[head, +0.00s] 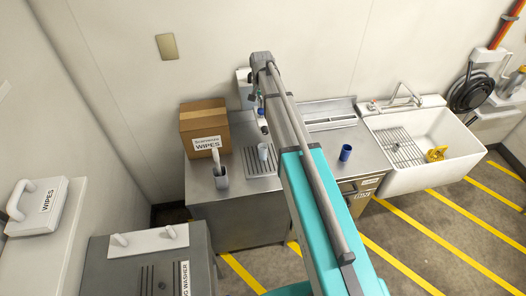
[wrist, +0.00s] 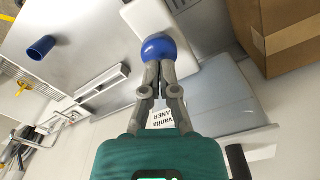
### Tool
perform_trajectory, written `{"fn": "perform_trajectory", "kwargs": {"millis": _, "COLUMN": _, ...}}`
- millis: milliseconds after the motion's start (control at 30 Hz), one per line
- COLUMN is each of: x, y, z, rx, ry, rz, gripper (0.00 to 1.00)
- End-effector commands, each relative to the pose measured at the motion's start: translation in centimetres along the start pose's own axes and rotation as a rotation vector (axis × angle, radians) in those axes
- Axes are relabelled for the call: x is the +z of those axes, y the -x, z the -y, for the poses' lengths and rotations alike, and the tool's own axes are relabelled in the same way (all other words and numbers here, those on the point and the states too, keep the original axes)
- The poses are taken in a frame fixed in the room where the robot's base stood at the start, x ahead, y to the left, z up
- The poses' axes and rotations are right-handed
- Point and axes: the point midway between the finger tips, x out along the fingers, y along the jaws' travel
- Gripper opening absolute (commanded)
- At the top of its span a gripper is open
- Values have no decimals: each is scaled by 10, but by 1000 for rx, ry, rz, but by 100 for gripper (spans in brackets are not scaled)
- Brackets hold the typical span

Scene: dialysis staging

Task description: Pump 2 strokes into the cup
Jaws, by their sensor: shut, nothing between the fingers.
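A darker blue cup (head: 345,152) stands farther right; a blue cup (wrist: 41,47) also shows at the left of the wrist view. A white dispenser (head: 243,78) is at the wall, partly hidden by my arm. In the wrist view a rounded blue knob (wrist: 158,47), apparently the pump head, is straight ahead of my gripper (wrist: 160,66). My fingers are shut and empty, with their tips at the knob's edge. I cannot tell whether they touch it.
A cardboard wipes box (head: 204,128) and a grey holder (head: 221,177) with a white-handled item stand left on the counter (head: 235,205). A white sink (head: 425,150) is at the right. My arm crosses the middle of the head view.

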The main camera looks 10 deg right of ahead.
Motion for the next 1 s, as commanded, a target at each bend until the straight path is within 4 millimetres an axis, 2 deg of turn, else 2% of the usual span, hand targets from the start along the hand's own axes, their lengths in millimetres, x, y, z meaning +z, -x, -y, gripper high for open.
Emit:
{"fn": "perform_trajectory", "kwargs": {"millis": 300, "x": 0, "y": 14, "z": 0, "rx": 0, "ry": 0, "rz": 0, "gripper": 0}}
{"fn": "perform_trajectory", "kwargs": {"millis": 1000, "x": 0, "y": 13, "z": 0, "rx": 0, "ry": 0, "rz": 0, "gripper": 0}}
